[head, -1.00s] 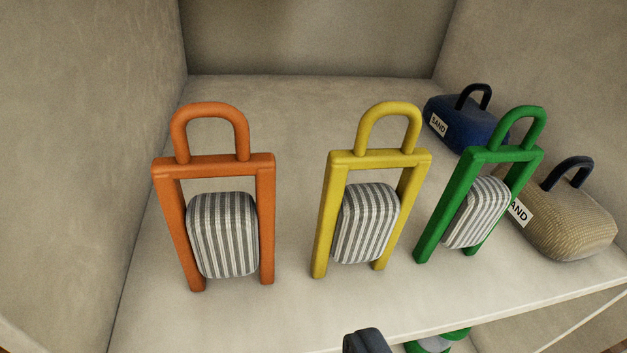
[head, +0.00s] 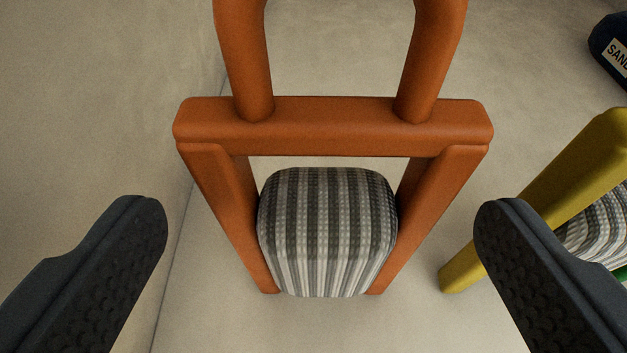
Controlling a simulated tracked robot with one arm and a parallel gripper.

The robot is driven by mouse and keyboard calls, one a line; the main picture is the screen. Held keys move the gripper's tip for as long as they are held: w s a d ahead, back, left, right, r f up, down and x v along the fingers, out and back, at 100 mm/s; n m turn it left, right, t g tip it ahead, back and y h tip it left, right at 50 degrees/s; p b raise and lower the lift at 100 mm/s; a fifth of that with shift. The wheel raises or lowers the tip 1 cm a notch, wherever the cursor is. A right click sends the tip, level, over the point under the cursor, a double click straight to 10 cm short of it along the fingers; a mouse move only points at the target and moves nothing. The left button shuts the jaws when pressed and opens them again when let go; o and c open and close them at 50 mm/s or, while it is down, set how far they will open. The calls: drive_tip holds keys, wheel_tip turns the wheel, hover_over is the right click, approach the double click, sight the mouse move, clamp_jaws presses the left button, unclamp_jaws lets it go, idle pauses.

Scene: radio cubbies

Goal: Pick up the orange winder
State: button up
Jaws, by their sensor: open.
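The orange winder (head: 330,127) stands upright on the cubby floor, close in front of the camera. It has an orange frame, a looped handle cut off by the top edge of the view, and a grey-and-white striped block (head: 327,235) between its legs. My gripper (head: 318,215) is open and empty. One dark finger shows at the left of the winder and one at the right, both apart from it in the picture.
A yellow winder (head: 555,185) stands close at the right, partly behind my right finger. A dark blue sandbag (head: 612,48) with a white label is at the far upper right. The cubby's left wall (head: 90,110) is near the left finger.

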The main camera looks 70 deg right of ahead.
sight(315, 210)
drive_tip(key=x, duration=0.3)
drive_tip(key=shift+w+d+p, duration=0.2)
drive_tip(key=shift+d+p, duration=0.05)
drive_tip(key=shift+p, duration=0.1)
drive_tip(key=shift+r, duration=0.1)
drive_tip(key=c, duration=1.1)
drive_tip(key=shift+r, duration=0.1)
